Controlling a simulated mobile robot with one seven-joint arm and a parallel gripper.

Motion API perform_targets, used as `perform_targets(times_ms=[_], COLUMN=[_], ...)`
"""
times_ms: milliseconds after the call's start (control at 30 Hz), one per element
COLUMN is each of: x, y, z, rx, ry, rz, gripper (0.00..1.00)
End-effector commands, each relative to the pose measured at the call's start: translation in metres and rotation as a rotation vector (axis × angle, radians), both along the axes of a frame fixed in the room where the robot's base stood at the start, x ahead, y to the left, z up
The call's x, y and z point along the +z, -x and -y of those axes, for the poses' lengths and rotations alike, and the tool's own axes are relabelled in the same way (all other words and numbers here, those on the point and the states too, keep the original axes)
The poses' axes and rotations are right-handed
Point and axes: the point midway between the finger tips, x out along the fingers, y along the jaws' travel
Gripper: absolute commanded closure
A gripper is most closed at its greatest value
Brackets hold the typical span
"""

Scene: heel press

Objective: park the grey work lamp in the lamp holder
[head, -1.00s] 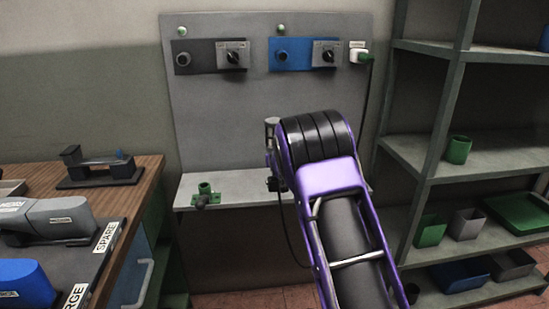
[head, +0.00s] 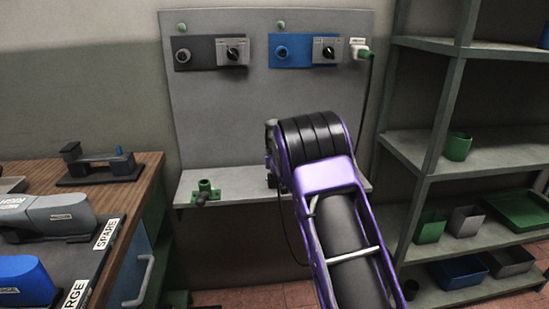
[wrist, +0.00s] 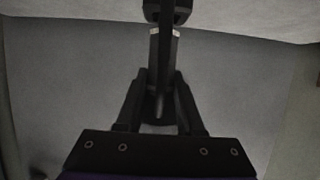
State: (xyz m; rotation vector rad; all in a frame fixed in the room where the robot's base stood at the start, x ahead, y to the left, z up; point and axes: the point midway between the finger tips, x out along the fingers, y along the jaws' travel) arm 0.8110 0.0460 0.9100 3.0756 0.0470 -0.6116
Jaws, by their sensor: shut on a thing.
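My gripper (wrist: 158,82) is shut on a dark, slim body with a pale band, which I take to be the grey work lamp (wrist: 164,48). Its black end is at the top of the wrist view and a dark cable runs along it. In the head view my purple and black arm hides the gripper and most of the lamp; only a small grey part (head: 270,130) shows at the arm's left edge. A green fitting (head: 204,189) with a dark knob, possibly the lamp holder, stands on the ledge, left of and apart from my gripper.
The grey ledge (head: 236,184) is clear between the green fitting and my arm. Behind it, a panel (head: 270,95) carries grey and blue switch plates. A cable (head: 367,105) hangs from the green plug (head: 364,54). A wooden bench is left, shelving right.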

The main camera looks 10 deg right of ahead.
Motion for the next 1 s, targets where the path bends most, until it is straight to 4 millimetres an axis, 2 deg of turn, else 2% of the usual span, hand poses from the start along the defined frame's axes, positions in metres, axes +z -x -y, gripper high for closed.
perform_targets(times_ms=[500, 533, 700, 1000], x=[-0.009, -0.009, -0.009, -0.011], y=[0.0, -0.001, 0.0, 0.001], z=[0.0, 0.0, 0.0, 0.0], rx=[0.0, 0.0, 0.0, 0.0], ry=[0.0, 0.0, 0.0, 0.001], rz=[0.002, 0.002, 0.001, -0.003], gripper=[1.0, 0.58, 0.28, 0.28])
